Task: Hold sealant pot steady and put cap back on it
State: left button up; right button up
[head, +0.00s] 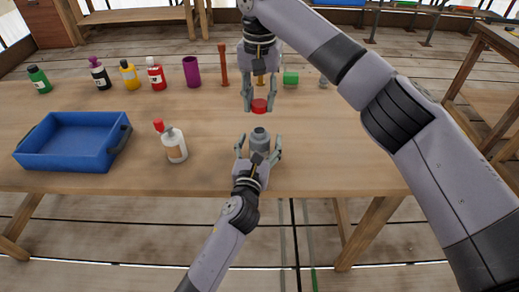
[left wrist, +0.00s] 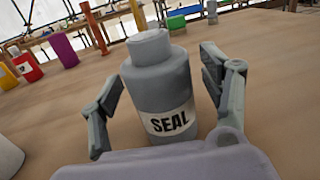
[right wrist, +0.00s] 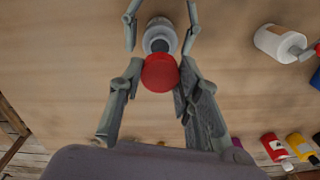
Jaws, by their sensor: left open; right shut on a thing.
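The sealant pot (head: 260,141) is a grey bottle with a bare neck, upright near the table's front edge. In the left wrist view the pot (left wrist: 158,92) shows its SEAL label between the fingers. My left gripper (head: 258,150) is open around the pot, with gaps visible on both sides. My right gripper (head: 261,106) is shut on the red cap (head: 259,106) and holds it above and a little behind the pot. In the right wrist view the red cap (right wrist: 160,73) sits between the fingers, with the pot (right wrist: 160,36) just beyond it.
A white bottle with a red tip (head: 174,145) and a blue tray (head: 72,141) stand to the left. Several bottles, a purple cup (head: 192,71) and a green block (head: 290,79) line the back. The table right of the pot is clear.

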pick_arm(q)
jog(key=shift+c, duration=0.3)
grip_shut()
dwell(0.7)
